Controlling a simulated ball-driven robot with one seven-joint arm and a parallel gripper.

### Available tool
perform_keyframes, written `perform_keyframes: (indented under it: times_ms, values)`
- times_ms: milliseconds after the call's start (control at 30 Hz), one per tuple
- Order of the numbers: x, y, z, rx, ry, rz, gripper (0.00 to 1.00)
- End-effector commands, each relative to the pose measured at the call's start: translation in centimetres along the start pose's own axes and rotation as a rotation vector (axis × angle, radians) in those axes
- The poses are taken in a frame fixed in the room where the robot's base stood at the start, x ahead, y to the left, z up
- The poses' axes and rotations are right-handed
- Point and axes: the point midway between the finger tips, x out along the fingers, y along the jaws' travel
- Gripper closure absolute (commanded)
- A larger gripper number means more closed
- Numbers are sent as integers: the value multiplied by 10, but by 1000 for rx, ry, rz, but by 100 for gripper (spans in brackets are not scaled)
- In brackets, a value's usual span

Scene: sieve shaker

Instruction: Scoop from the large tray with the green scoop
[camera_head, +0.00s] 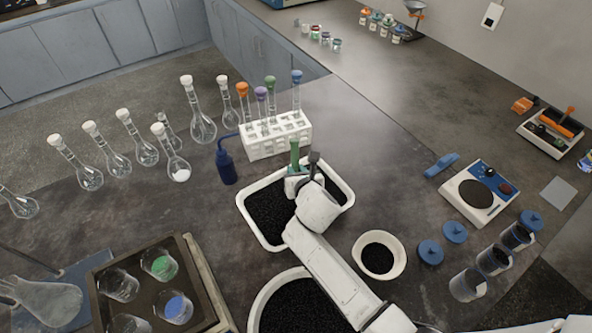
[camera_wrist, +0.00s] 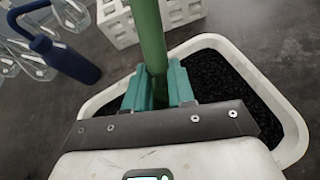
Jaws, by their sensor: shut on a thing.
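The large tray (camera_head: 245,212) is white with rounded corners and holds black granules; it stands near the middle of the bench. My gripper (camera_head: 296,184) is over the tray, shut on the upright handle of the green scoop (camera_head: 295,153). In the wrist view, the teal fingers of my gripper (camera_wrist: 158,88) grip the green handle of the scoop (camera_wrist: 150,35) from both sides. The scoop's lower end is hidden behind my gripper, so I cannot tell whether it touches the granules. The tray's rim (camera_wrist: 292,125) shows in the wrist view.
A white rack (camera_head: 278,137) and a blue wash bottle (camera_head: 227,165) stand close behind the tray. A small white bowl of black granules (camera_head: 400,256) is at its right, and a round white container (camera_head: 262,298) in front. Several flasks (camera_head: 146,152) stand left.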

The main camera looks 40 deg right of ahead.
Motion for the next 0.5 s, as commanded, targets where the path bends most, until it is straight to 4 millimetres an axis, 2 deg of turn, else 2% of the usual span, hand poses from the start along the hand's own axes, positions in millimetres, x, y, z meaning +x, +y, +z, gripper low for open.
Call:
perform_keyframes:
  times_ms: [500]
  values:
    - [3, 1, -9, -24, -115, 7, 100]
